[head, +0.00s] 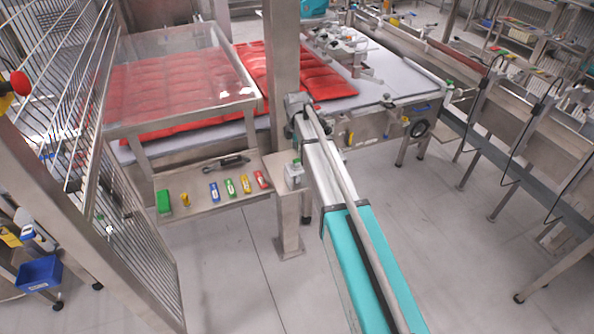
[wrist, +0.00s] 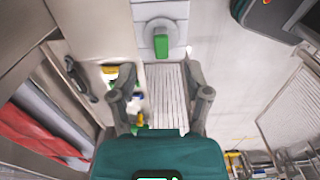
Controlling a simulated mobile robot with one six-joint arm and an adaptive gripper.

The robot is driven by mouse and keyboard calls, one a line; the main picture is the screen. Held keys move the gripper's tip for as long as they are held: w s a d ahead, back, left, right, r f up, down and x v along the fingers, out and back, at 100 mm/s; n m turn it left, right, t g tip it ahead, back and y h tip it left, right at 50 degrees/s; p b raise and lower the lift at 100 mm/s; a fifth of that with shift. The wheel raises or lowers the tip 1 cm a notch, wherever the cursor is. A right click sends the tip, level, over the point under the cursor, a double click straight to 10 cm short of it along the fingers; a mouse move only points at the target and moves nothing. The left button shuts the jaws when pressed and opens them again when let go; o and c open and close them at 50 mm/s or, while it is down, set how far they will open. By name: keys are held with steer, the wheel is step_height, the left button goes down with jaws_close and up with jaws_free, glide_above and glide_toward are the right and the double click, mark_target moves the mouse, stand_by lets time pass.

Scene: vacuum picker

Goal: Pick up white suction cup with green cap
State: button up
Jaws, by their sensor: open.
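In the wrist view, a green cap (wrist: 161,45) sits on a round grey-white part, straight ahead of my gripper (wrist: 161,70). My gripper is open, its two dark fingers spread to either side with nothing between them. The green cap lies just beyond the fingertips, apart from them. I cannot make out my gripper in the head view.
The steel shelf (head: 225,208) holds a green block (head: 163,202), a small yellow piece (head: 185,199), several coloured packs and a dark tool (head: 226,163). A steel post (head: 283,90) rises behind. A wire fence stands at left.

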mark_target(297, 159)
steer(key=shift+f, duration=0.1)
steer(key=shift+s+f+b, duration=0.1)
steer(key=shift+f+b, duration=2.45)
steer(key=shift+b, duration=0.05)
jaws_close()
